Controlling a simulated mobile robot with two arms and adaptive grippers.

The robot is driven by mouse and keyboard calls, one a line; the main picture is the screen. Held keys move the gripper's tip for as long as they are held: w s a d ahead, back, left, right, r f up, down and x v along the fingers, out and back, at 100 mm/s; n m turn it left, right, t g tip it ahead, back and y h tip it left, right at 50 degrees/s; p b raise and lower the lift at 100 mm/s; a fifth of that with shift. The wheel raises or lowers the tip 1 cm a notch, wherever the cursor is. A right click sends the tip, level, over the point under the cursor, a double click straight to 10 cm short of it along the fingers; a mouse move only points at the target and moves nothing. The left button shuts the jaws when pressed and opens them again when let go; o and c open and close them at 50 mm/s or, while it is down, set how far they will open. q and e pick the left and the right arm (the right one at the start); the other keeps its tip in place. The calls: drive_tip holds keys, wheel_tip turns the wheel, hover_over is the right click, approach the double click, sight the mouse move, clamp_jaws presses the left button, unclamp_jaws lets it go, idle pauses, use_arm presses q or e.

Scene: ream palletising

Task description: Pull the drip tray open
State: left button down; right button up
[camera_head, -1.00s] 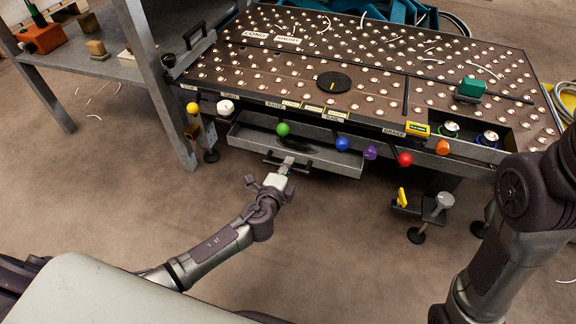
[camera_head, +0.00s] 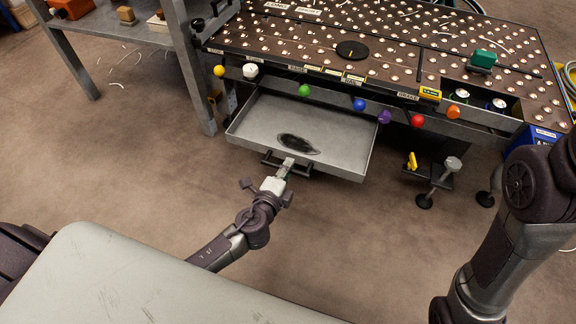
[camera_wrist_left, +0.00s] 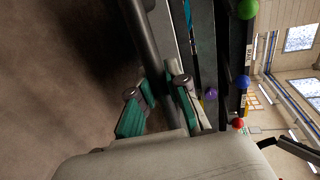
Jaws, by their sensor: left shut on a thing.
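The drip tray (camera_head: 262,118) is a shallow grey metal tray under the front edge of the ball-studded table. It stands pulled out towards me, with a dark stain (camera_head: 297,144) on its floor. Its dark bar handle (camera_head: 302,170) is on the front wall. My left gripper (camera_head: 287,166) is shut on the handle near its middle. In the left wrist view, its teal-padded fingers (camera_wrist_left: 158,92) sit either side of the dark handle bar (camera_wrist_left: 146,40). My right arm shows at the right, but its gripper is out of view.
Coloured knobs, among them green (camera_head: 303,90), blue (camera_head: 359,104) and red (camera_head: 417,120), line the table's front edge above the tray. A grey shelf (camera_head: 120,32) stands at the left. A clamp-like foot (camera_head: 438,178) is right of the tray. The floor before the tray is open.

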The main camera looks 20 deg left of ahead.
use_arm(q)
drive_tip(key=c, duration=1.1)
unclamp_jaws()
drive_tip(key=shift+c, duration=0.2)
drive_tip(key=v, duration=1.2)
drive_tip(key=shift+d, duration=0.15)
